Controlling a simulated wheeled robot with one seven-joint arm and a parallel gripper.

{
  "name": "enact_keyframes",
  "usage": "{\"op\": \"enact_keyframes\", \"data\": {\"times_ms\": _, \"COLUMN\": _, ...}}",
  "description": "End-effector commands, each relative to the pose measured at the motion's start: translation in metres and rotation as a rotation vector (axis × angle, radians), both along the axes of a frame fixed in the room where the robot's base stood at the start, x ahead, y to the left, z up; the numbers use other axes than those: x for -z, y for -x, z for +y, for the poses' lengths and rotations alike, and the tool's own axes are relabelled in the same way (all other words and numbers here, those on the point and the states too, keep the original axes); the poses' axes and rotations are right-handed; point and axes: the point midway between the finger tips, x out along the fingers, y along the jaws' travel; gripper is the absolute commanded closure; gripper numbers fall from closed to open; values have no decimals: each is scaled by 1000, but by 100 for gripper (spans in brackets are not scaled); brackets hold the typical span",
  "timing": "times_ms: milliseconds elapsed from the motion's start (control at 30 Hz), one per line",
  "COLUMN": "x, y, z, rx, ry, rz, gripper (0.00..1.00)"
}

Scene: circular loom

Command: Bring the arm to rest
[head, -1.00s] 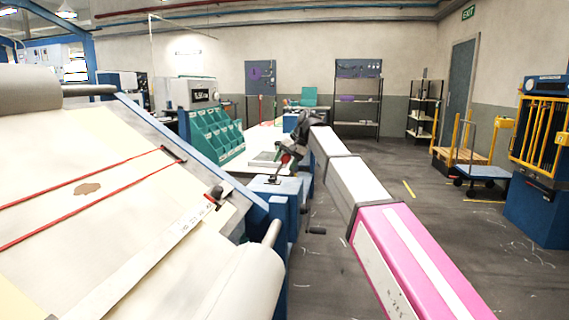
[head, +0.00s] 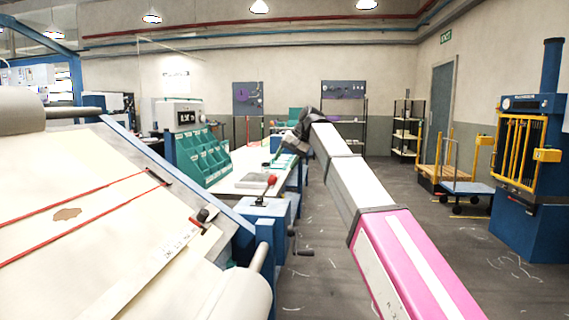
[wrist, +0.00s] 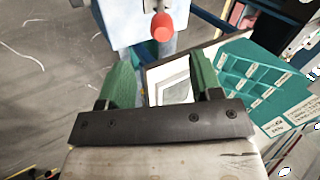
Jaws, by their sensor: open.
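My arm reaches from the lower right of the head view to the middle, with white and pink links and a dark wrist (head: 302,132). My gripper shows in the wrist view (wrist: 160,80) with its two green fingers apart and nothing between them. In the head view its fingers are small and hard to make out. A lever with a red knob (head: 272,180) stands on a blue post beyond the loom's edge. The red knob also shows in the wrist view (wrist: 162,27), past the fingertips and apart from them.
A sloped cream cloth bed (head: 90,230) with red lines and a ruler fills the left. A white bench (head: 240,180) with teal bins (head: 200,155) stands behind. A blue trolley (head: 466,188) and a blue-yellow press (head: 530,215) are at right. The grey floor between is open.

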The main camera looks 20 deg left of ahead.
Motion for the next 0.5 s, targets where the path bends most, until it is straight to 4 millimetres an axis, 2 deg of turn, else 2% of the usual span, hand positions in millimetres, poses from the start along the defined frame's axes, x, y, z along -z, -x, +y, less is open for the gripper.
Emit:
{"op": "enact_keyframes", "data": {"times_ms": 167, "x": 5, "y": -1, "z": -2, "rx": 3, "ry": 3, "rz": 0, "gripper": 41}}
{"op": "enact_keyframes", "data": {"times_ms": 267, "x": 26, "y": -4, "z": -14, "rx": 21, "ry": 15, "rz": 0, "gripper": 41}}
{"op": "enact_keyframes", "data": {"times_ms": 367, "x": 64, "y": -10, "z": -38, "rx": 52, "ry": 39, "rz": -1, "gripper": 41}}
{"op": "enact_keyframes", "data": {"times_ms": 500, "x": 131, "y": -17, "z": -80, "rx": 103, "ry": 83, "rz": -6, "gripper": 41}}
